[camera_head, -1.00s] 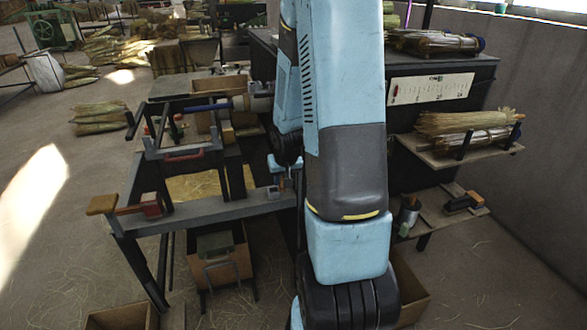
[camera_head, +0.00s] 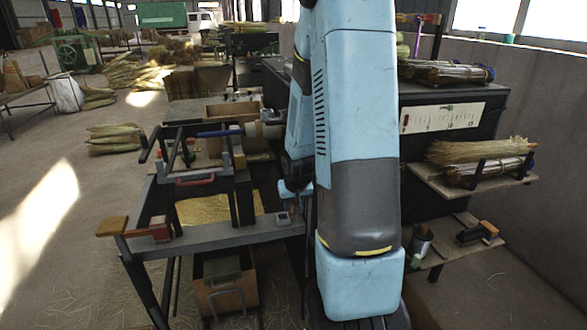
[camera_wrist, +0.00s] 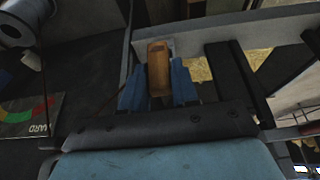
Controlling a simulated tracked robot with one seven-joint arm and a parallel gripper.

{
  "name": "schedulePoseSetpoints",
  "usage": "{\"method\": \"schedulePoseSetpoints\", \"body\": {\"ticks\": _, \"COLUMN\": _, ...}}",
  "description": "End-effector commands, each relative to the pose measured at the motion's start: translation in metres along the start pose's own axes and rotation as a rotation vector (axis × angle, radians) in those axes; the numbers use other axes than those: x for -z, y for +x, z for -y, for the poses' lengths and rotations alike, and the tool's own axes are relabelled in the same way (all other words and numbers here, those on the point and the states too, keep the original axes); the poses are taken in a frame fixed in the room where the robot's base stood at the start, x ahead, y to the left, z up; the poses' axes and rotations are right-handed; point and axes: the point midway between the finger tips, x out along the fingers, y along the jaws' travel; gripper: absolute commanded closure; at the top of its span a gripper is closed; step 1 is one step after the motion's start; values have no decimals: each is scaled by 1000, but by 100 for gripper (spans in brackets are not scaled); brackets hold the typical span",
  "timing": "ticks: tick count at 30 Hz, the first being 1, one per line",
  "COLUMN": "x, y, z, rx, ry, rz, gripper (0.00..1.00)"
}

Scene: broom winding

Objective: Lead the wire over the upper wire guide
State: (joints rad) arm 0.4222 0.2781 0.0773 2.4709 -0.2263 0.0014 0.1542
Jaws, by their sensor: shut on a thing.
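In the wrist view my gripper (camera_wrist: 158,67) has its two blue fingers on either side of an orange-brown wooden handle (camera_wrist: 158,60), and is shut on it. A thin dark line near the handle may be wire, but it is too faint to follow. A spool (camera_wrist: 25,18) shows at the top left of the wrist view. In the head view my arm covers most of the gripper area; a light blue part and a small orange-brown piece (camera_head: 293,209) show beside it at the bench's right end. I cannot make out the upper wire guide for certain.
The grey metal bench frame (camera_head: 225,236) stands left of my arm, with a wooden-handled lever (camera_head: 112,226) at its front corner. A dark cabinet (camera_head: 455,95) and shelves with straw bundles (camera_head: 480,152) are at the right. A coloured dial plate (camera_wrist: 30,115) is at the wrist view's left.

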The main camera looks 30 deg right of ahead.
Motion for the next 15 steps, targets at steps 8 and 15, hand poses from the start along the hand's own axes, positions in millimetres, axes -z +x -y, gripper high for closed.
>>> {"method": "schedulePoseSetpoints", "body": {"ticks": 8, "x": 5, "y": -17, "z": 0, "rx": -6, "ry": -2, "rz": -1, "gripper": 88}}
{"method": "schedulePoseSetpoints", "body": {"ticks": 15, "x": 12, "y": -22, "z": 2, "rx": -3, "ry": -5, "rz": -1, "gripper": 88}}
